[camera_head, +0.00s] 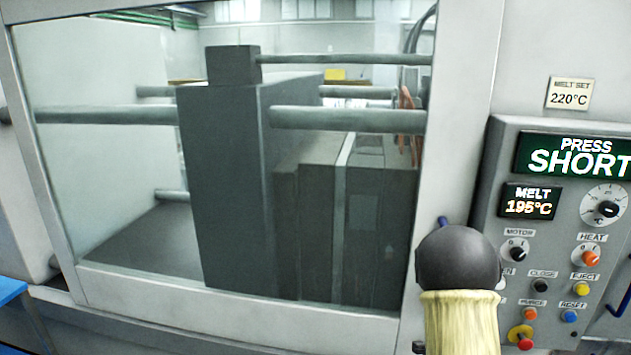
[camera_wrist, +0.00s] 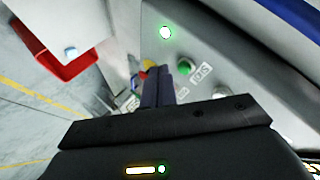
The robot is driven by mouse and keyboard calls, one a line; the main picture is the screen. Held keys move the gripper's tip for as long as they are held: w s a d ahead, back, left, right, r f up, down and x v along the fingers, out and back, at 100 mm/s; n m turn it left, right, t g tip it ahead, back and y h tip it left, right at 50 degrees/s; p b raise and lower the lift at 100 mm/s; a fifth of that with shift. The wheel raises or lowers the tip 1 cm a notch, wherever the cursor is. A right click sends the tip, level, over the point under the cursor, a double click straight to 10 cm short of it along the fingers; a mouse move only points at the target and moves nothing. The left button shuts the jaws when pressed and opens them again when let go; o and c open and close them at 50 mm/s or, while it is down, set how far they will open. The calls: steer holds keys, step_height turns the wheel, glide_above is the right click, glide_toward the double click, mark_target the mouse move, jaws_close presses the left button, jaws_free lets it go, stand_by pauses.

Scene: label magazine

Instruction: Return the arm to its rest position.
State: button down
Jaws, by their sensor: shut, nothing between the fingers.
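My gripper (camera_wrist: 157,80) shows in the wrist view as two dark fingers lying together, with nothing between them. Its black body fills the bottom of that view. The fingers point toward a grey panel (camera_wrist: 200,60) with a green button (camera_wrist: 184,66) and a lit green lamp (camera_wrist: 165,32). I cannot tell whether the fingertips touch the panel. In the head view, my arm, with a black rounded joint and a pale yellow sleeve, rises at the lower right in front of the machine and hides part of the control panel (camera_head: 560,225). The gripper cannot be made out there.
The moulding machine's window (camera_head: 110,190) shows a dark mould block (camera_head: 222,190) and tie bars. The panel's display (camera_head: 575,157) reads PRESS SHORT; the melt display (camera_head: 530,200) reads 195°C. A red bin (camera_wrist: 62,55) stands at left in the wrist view, with open floor (camera_wrist: 35,130) below.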

steer(key=s+a+r+n+g+y, duration=0.1)
steer(key=s+a+n+y, duration=0.2)
steer(key=a+n, duration=0.35)
steer(key=s+a+r+n+g+y, duration=0.1)
steer(key=s+a+r+n+y, duration=0.15)
steer(key=a, duration=0.65)
steer(key=s+a+r+n+g+y, duration=0.1)
steer(key=s+a+n+g, duration=0.1)
steer(key=s+a+n, duration=0.2)
steer(key=s+a+r+n+g+y, duration=0.1)
steer(key=s+a+n, duration=0.4)
steer(key=s, duration=0.5)
steer(key=shift+r+n+g+y, duration=0.15)
steer(key=shift+n+g+y, duration=0.25)
steer(key=shift+n+y, duration=0.15)
steer(key=shift+w, duration=0.15)
